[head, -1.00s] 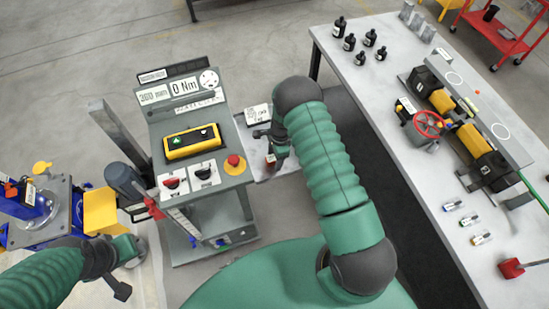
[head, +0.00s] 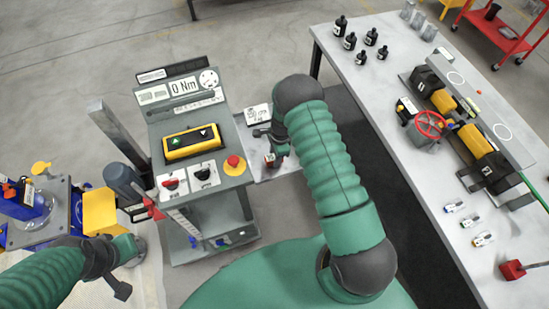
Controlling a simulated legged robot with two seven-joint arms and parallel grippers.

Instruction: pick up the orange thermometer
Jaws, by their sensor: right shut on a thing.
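My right gripper (head: 272,152) reaches down over a small side shelf next to the grey control cart. It is shut on a small reddish-orange thing with a pale patch, which looks like the orange thermometer (head: 270,160). Most of it is hidden by the fingers and too small to make out. I cannot tell whether it touches the shelf. My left gripper (head: 124,272) is low at the left, beside the cart and away from the shelf; its fingers do not show clearly enough to tell their opening.
The control cart (head: 222,178) carries a yellow box, knobs and a red button. A white label card (head: 257,114) is just behind my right gripper. A blue jack (head: 35,212) stands at the left. A long table (head: 400,130) with bottles and a clamped assembly is at the right.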

